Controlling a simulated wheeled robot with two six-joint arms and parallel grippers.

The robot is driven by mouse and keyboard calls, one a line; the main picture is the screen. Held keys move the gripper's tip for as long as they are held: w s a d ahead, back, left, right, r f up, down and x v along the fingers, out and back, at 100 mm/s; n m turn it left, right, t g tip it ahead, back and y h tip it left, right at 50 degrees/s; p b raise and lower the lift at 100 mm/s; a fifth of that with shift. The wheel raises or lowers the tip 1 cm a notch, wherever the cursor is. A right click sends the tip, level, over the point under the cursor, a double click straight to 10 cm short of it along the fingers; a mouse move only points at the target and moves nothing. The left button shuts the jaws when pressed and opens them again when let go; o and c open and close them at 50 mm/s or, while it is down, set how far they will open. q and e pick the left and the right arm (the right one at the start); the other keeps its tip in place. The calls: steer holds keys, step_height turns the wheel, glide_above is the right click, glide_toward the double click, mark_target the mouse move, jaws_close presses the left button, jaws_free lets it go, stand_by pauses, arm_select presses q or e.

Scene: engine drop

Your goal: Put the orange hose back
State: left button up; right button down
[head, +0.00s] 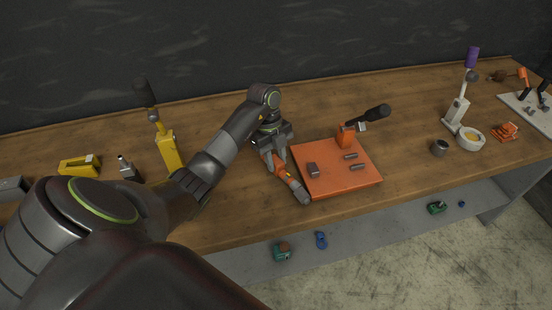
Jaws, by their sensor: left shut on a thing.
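The orange hose (291,181), a short orange piece with a grey end, is at mid-picture in the head view. My left gripper (270,154) is shut on its upper end. The hose slants down to the right, beside the left edge of an orange board (325,186). I cannot tell whether its lower end touches the board or the table. The gripper's fingers hide part of the hose's upper end. My right gripper is not in view.
The orange board bears small grey blocks (313,170) and an orange stand with a black handle (377,112). A yellow lever tool (168,150) stands to the left. A white bowl (470,139) and a dark cup (439,148) stand right. The wooden table (408,173) is clear between board and cup.

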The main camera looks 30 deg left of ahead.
arm_select(q)
steer(key=shift+f+b, duration=0.4)
steer(key=shift+f, duration=0.25)
steer(key=o, duration=1.1)
steer(key=shift+c, duration=0.2)
steer(key=shift+r, duration=0.1)
steer(key=v, duration=0.3)
steer(key=shift+w, duration=0.1)
steer(key=s+p+v, duration=0.1)
steer(key=p+v, duration=1)
steer(key=v, duration=0.3)
steer(key=shift+w+p, duration=0.4)
steer(key=shift+w, duration=0.1)
steer(key=shift+a, duration=0.15)
